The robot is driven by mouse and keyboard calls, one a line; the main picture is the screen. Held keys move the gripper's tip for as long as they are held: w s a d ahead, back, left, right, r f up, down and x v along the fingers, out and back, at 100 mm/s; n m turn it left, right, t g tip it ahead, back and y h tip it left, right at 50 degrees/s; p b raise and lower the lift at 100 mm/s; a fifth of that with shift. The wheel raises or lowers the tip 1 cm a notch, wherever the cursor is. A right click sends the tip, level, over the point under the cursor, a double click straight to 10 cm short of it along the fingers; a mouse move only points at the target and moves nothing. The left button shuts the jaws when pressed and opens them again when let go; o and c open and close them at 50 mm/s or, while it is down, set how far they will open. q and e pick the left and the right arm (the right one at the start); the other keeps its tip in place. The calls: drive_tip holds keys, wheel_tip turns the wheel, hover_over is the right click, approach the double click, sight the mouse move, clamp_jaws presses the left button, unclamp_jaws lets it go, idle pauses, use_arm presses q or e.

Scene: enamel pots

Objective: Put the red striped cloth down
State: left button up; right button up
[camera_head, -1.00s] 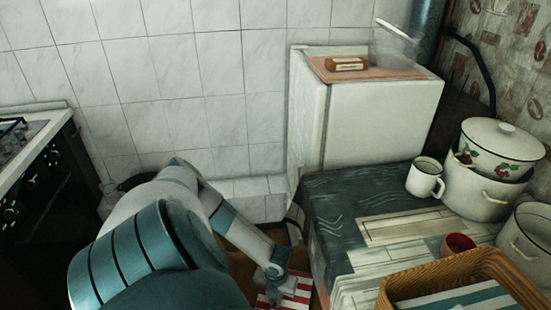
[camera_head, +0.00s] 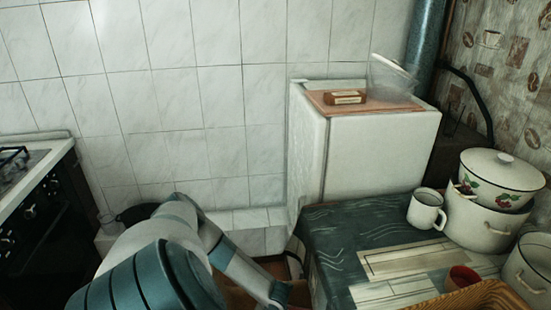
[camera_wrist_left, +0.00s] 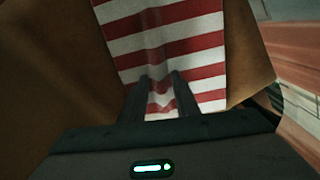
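The red and white striped cloth (camera_wrist_left: 162,38) shows in the left wrist view. It spreads beyond my left gripper (camera_wrist_left: 162,82) and narrows to a bunched fold between the two fingers. The fingers stand close together with the fold between them, so the gripper looks shut on the cloth. In the head view my left arm reaches down to the gap left of the table, and its far end is cut off at the bottom edge. The cloth is out of that view. How much of the cloth rests on something is unclear. My right gripper is not in view.
Brown surfaces (camera_wrist_left: 50,75) flank the cloth in the left wrist view. The table (camera_head: 335,235) stands close to the right of my left arm, holding a white mug (camera_head: 426,209), enamel pots (camera_head: 485,218), a red cup (camera_head: 463,277) and a wicker basket (camera_head: 485,297). A stove (camera_head: 35,200) is at left.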

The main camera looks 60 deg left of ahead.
use_arm(q)
wheel_tip(320, 180, up, 12)
drive_tip(key=shift+b, duration=0.35)
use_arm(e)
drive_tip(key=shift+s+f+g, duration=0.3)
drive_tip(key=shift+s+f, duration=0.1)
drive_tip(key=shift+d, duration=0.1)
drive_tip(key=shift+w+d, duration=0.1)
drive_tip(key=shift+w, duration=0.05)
